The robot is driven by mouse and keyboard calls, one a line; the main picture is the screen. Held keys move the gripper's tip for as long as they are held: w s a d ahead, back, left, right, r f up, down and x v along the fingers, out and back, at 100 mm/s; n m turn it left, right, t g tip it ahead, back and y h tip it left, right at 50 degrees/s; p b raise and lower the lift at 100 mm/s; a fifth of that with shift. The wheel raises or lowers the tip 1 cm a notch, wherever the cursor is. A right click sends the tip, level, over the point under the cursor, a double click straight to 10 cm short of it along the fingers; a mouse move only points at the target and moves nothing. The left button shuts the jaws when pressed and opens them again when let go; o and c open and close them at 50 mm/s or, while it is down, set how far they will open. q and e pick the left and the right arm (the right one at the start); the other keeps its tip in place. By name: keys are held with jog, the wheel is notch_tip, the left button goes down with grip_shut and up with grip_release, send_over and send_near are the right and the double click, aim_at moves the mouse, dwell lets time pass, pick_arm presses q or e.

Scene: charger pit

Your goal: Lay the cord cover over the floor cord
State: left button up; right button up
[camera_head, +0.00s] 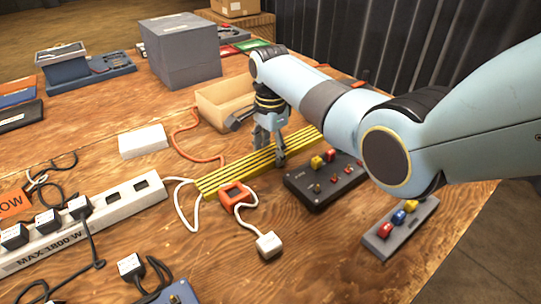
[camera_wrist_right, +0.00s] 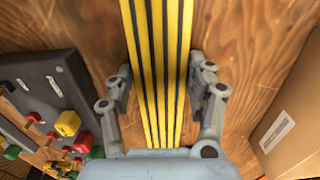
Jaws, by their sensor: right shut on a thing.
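The cord cover (camera_head: 236,172) is a long yellow strip with black stripes, lying diagonally at the middle of the table in the head view. My right gripper (camera_head: 270,148) is shut on it, with a finger on each side in the wrist view, where the cover (camera_wrist_right: 158,40) runs up and away between the fingers (camera_wrist_right: 160,88). An orange cord (camera_head: 176,141) curves over the wood and meets the cover's far side. A white cord (camera_head: 181,212) loops by its left end. I cannot tell whether the cover touches the table. My left gripper is not in view.
A white power strip (camera_head: 128,194) with black plugs lies left. An orange-framed device (camera_head: 236,196) with a white plug (camera_head: 268,244) sits in front of the cover. A dark button panel (camera_head: 318,187) is right of it. A cardboard tray (camera_head: 222,103) and grey box (camera_head: 180,55) stand behind.

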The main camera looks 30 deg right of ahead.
jog(key=c, duration=0.9)
grip_shut()
jog(key=shift+r, duration=0.2)
